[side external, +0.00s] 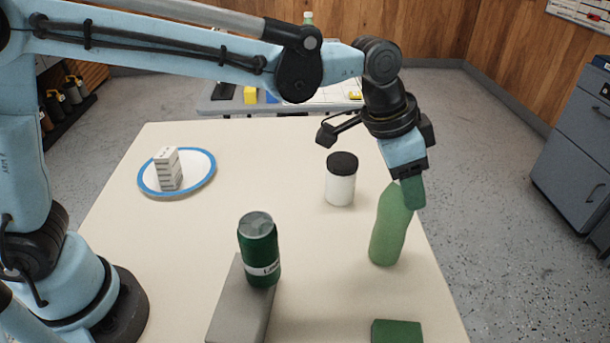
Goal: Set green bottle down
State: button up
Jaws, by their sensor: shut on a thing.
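The green bottle (390,232) is at the right side of the table in the side external view, slightly tilted, with its top leaning right. My gripper (412,180) is above it and shut on its upper part, which the jaws partly hide. The bottle's base is at or just above the table top; I cannot tell whether it touches.
A white jar with a black lid (341,180) stands left of the bottle. A green block (396,331) lies in front. A blue-rimmed plate (205,166) holds a white block (168,169). The table's right edge is close.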

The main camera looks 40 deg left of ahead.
jog(key=o, duration=1.3)
jog(key=shift+f, duration=0.1)
jog(key=v, duration=1.2)
jog(key=s+a+f+n+t+y, duration=0.1)
jog(key=s+a+f+n, duration=0.2)
jog(key=a, duration=0.4)
jog(key=s+a+f+n+t+y, duration=0.1)
jog(key=s+a+f+n, duration=0.2)
jog(key=a+f, duration=0.2)
jog(key=s+a+f+n+t+y, duration=0.1)
jog(key=s+a+f+n+t, duration=0.1)
jog(key=a, duration=0.9)
notch_tip(320, 180, down, 2)
jog(key=shift+s+a+f+n, duration=0.15)
jog(key=shift+s+n, duration=0.35)
jog(key=shift+s, duration=0.5)
